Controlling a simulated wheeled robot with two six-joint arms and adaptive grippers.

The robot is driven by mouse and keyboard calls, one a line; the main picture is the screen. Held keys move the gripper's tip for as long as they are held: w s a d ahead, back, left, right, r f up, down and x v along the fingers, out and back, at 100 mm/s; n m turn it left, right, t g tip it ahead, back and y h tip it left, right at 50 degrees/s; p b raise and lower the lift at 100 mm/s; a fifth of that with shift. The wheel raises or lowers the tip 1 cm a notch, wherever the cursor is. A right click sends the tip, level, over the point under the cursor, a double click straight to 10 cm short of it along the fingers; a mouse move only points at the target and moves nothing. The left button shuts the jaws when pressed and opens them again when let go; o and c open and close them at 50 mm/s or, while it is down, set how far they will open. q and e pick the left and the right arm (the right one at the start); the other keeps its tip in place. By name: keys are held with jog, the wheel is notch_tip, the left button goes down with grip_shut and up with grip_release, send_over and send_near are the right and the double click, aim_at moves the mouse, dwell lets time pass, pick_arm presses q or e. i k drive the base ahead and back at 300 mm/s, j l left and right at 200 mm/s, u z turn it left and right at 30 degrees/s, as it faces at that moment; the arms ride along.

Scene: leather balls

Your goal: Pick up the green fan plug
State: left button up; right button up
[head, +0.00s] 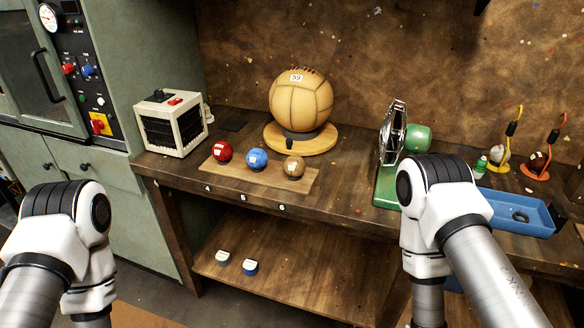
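A green fan (417,138) with a metal cage stands on a green base at the right part of the wooden workbench. My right arm covers part of its base. I cannot make out a plug for it. A small green object (481,164) with a pale band sits on the bench right of the fan; I cannot tell what it is. My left arm shows at the lower left and my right arm at the lower right, in front of the bench. Neither gripper is in view.
A large leather ball (300,102) rests on a round wooden stand. Red (222,151), blue (257,159) and brown (294,167) balls sit on a board. A beige heater (171,124) stands left. A blue tray (517,214) lies right.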

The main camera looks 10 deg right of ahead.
aim_at(480, 168)
jog(key=z, duration=1.4)
